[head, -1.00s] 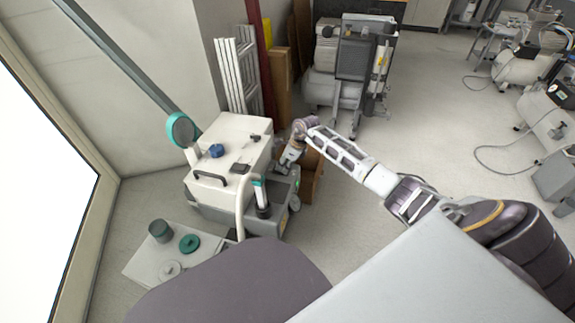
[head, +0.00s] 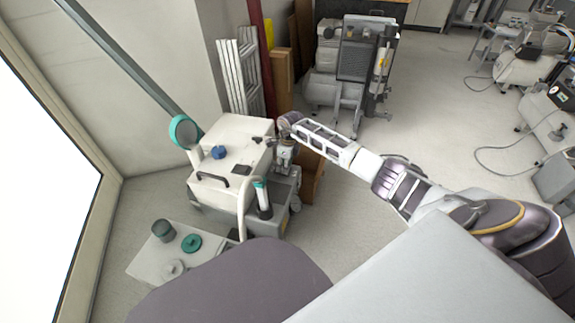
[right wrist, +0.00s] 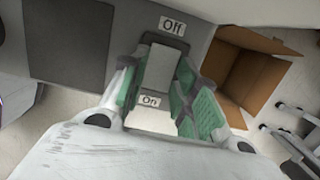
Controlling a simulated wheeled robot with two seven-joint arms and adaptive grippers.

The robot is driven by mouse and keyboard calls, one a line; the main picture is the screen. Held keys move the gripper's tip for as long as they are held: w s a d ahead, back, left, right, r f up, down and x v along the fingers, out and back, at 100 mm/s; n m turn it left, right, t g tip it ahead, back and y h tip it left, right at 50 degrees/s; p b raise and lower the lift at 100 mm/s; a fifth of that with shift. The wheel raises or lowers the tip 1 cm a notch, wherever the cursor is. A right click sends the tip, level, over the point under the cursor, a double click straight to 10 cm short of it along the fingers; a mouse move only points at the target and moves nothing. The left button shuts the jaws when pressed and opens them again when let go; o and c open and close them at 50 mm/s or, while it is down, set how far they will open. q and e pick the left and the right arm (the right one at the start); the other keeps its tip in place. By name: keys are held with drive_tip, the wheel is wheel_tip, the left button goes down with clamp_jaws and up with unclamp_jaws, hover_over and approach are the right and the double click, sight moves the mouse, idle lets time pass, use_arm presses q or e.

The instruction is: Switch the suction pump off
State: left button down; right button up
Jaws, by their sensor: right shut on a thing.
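The suction pump (head: 246,131) is a white box on a grey base, standing by the wall left of centre in the head view. In the right wrist view, its grey switch (right wrist: 160,68) lies between an "Off" label (right wrist: 172,26) above and an "On" label (right wrist: 150,100) below. My right gripper (head: 285,166) is at the pump's right side; in the right wrist view its green-padded fingers (right wrist: 157,88) flank the switch and are shut on it. Which way the switch is set, I cannot tell. My left gripper is not in view.
A cardboard box (head: 312,176) stands open just right of the pump, close to my gripper. A low board (head: 150,262) with green and white parts lies at the front left. Other compressors (head: 352,75) stand further back.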

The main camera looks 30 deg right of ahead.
idle(0.3)
drive_tip(key=o, duration=1)
drive_tip(key=shift+s+d+r, duration=0.2)
drive_tip(key=shift+r, duration=1.8)
drive_tip(key=shift+s+d+r, duration=0.2)
drive_tip(key=shift+r, duration=1.8)
drive_tip(key=shift+s+d+r, duration=0.2)
drive_tip(key=shift+r, duration=1.8)
drive_tip(key=shift+s+d, duration=0.1)
drive_tip(key=shift+d, duration=0.05)
